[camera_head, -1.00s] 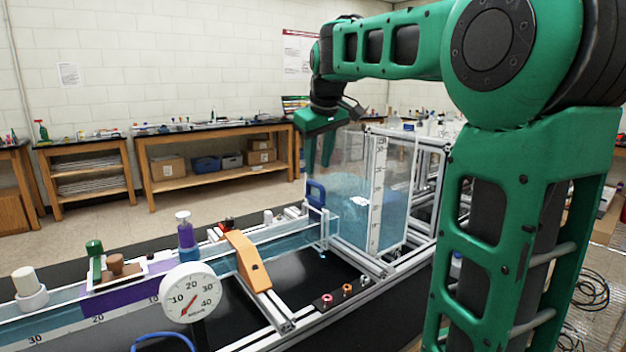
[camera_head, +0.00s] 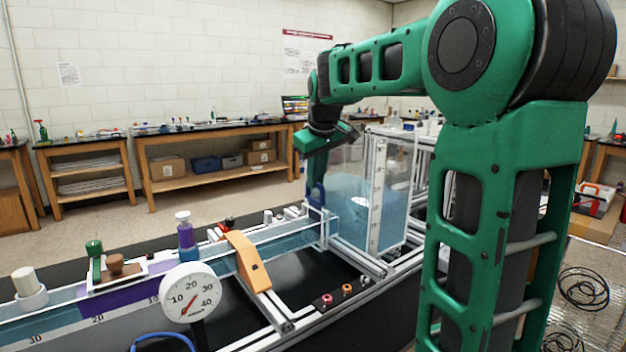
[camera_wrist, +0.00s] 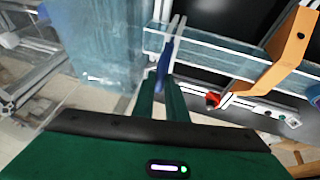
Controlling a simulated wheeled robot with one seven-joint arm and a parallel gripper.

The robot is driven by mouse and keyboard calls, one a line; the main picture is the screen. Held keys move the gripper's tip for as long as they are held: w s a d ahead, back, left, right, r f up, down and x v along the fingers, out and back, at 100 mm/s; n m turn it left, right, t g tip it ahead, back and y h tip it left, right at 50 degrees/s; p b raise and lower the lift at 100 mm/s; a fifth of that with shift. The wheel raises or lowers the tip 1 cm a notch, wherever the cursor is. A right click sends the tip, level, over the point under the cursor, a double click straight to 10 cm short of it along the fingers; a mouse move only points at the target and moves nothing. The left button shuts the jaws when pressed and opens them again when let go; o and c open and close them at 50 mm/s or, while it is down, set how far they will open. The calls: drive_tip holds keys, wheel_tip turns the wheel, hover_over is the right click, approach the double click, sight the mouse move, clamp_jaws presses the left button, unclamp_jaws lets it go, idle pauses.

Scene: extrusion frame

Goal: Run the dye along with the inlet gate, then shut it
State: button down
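The inlet gate's blue handle (camera_head: 316,197) stands at the tank end of the clear flume. It also shows between my fingertips in the wrist view (camera_wrist: 163,68). My gripper (camera_head: 315,182) reaches down to the handle with its body tilted. In the wrist view my two green fingers (camera_wrist: 163,92) are close together, with the handle at their tips; they look closed on it. Purple dye (camera_head: 110,314) colours a stretch of the flume left of the gauge. Pale blue water (camera_head: 278,250) fills the stretch near the gate. How far the gate is raised cannot be told.
The clear water tank (camera_head: 372,195) stands right behind the gate. An orange bracket (camera_head: 248,262) straddles the flume. A round dial gauge (camera_head: 189,293), a purple bottle (camera_head: 186,236) and a tray with stoppers (camera_head: 115,273) are nearer. Benches line the back wall.

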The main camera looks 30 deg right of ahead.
drive_tip(key=shift+f, duration=1.05)
drive_tip(key=c, duration=1.8)
unclamp_jaws()
drive_tip(key=shift+o, duration=0.2)
drive_tip(key=shift+r, duration=0.1)
drive_tip(key=v, duration=1)
drive_tip(key=shift+r, duration=0.2)
drive_tip(key=shift+s, duration=0.1)
